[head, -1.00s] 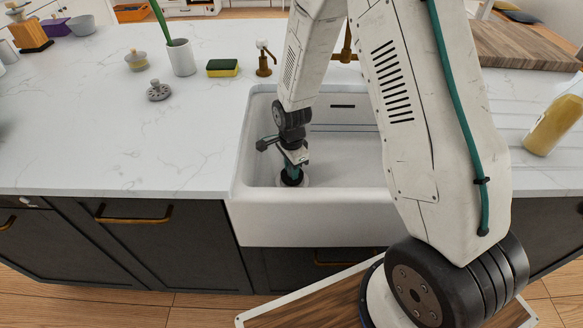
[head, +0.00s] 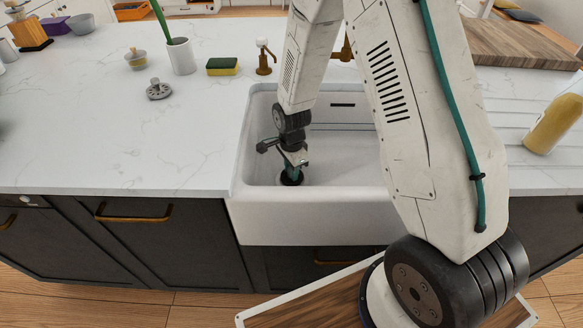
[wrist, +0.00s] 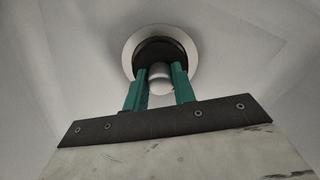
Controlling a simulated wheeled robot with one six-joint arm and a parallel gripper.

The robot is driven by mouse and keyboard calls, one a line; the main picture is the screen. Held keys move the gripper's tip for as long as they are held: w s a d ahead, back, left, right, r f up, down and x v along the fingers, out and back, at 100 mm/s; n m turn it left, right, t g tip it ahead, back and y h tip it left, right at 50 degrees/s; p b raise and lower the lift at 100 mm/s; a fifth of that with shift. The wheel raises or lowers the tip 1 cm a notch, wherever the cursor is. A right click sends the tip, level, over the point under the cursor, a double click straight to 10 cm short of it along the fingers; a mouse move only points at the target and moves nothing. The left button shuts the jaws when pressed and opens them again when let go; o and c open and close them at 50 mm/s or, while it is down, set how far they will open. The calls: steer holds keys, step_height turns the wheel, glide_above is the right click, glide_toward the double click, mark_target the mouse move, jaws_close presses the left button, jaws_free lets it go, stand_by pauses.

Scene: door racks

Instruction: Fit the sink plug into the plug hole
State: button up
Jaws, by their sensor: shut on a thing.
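The sink plug is a black disc with a pale round knob; it shows in the wrist view (wrist: 158,49) and low in the white sink in the head view (head: 291,181). My gripper (wrist: 160,86) has its teal fingers shut on the knob. In the head view my gripper (head: 295,170) points down at the sink floor. The metal rim of the plug hole (wrist: 192,56) surrounds the black disc in the wrist view. The hole itself is hidden under the plug. I cannot tell whether the plug is seated or just above the rim.
The white sink (head: 300,220) has walls close around my wrist. A brass tap (head: 347,48) stands behind it, partly hidden by my arm. A sponge (head: 222,66), a soap pump (head: 264,58) and a grey strainer (head: 158,90) are on the counter, which is mostly clear at left.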

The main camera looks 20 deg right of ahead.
steer(key=shift+f, duration=0.75)
steer(key=o, duration=1.1)
steer(key=shift+c, duration=0.2)
step_height(320, 180, up, 8)
steer(key=shift+f, duration=0.1)
